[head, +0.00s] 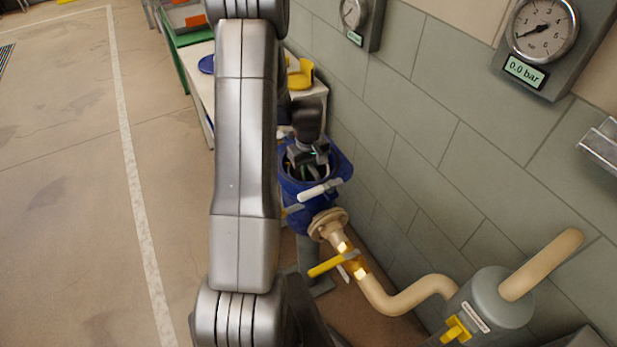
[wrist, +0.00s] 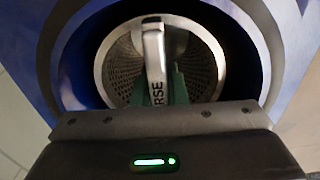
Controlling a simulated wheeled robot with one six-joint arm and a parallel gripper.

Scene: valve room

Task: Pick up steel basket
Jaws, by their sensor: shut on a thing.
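The steel basket (wrist: 205,70) shows in the wrist view as a round perforated metal strainer inside the dark opening of a blue housing (wrist: 292,25). A pale handle (wrist: 153,50) stands across the middle of the basket. My gripper (wrist: 160,95) is shut on this handle, and its jaw bar hides the lower part of the basket. In the head view my gripper (head: 306,158) reaches down into the open top of the blue housing (head: 300,216). The basket is mostly hidden there by the gripper and the housing rim.
A beige pipe (head: 385,300) with a yellow lever (head: 325,265) joins the housing. A grey vessel (head: 490,300) stands at the lower right. Pressure gauges (head: 541,30) hang on the tiled wall close to the right. A white bench (head: 310,90) stands behind. The floor at left is clear.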

